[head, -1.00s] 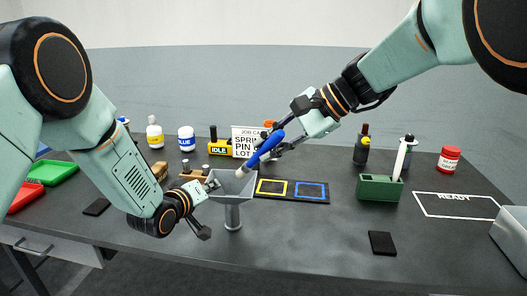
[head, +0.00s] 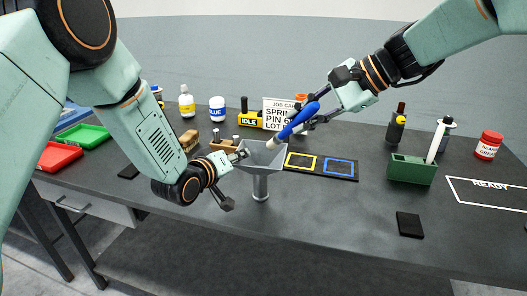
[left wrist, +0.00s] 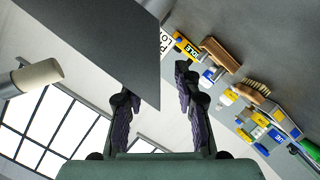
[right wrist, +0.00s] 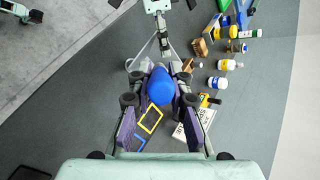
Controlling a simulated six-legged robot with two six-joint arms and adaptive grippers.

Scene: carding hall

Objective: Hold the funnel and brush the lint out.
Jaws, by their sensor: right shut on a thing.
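The grey funnel (head: 252,158) stands upright on the bench, square mouth up on a thin stem. My left gripper (head: 234,179) is at its left rim with fingers apart; in the left wrist view the open fingers (left wrist: 154,82) are beside a dark flat panel (left wrist: 105,55), probably the funnel's wall. My right gripper (head: 322,108) is shut on the brush (head: 298,122), which has a blue handle. Its pale tip slants down-left into the funnel's mouth. The handle end (right wrist: 160,88) shows between the right fingers in the right wrist view. I cannot make out any lint.
A green holder (head: 412,170) with a white tool stands right of the funnel, a dark pad (head: 409,225) in front of it. A black board with yellow and blue frames (head: 322,174) lies close right of the funnel. Bottles, a card and trays line the back and left.

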